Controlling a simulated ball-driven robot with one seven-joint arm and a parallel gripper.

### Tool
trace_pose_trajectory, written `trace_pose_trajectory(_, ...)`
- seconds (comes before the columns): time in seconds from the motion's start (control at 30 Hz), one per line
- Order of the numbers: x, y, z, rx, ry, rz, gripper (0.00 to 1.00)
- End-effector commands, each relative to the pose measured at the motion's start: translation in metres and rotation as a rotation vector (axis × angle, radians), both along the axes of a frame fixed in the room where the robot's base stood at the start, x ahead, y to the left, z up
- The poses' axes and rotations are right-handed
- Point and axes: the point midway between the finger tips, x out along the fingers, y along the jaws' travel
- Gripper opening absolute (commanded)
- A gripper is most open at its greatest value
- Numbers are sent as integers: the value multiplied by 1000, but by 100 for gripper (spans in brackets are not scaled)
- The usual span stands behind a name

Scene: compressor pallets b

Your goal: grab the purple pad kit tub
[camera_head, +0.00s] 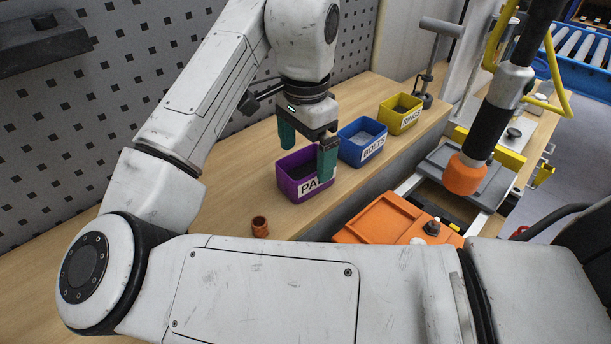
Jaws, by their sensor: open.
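The purple pad kit tub (287,188) stands upright on the wooden bench, with a white label partly hidden by a finger; the letters "PA" show. My gripper (307,150) is above the tub, its two green fingers spread apart and pointing down. One finger is at the tub's far left side, and the other hangs in front of the label side. I cannot tell whether either finger touches the tub. The tub's inside looks dark, and its contents are not clear.
A blue tub (351,151) labelled BOLTS stands close to the right of the purple tub, and a yellow tub (411,124) is beyond it. A small copper-brown cup (260,227) stands in front. An orange case (372,222) lies right of the bench (225,205). A perforated panel rises behind.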

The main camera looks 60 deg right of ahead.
Motion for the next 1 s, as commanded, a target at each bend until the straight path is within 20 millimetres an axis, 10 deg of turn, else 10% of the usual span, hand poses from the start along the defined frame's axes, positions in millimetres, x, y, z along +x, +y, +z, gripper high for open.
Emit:
trace_pose_trajectory(0.5,-1,-1,-32,0,0,0,100)
trace_pose_trajectory(1.0,-1,-1,-32,0,0,0,52)
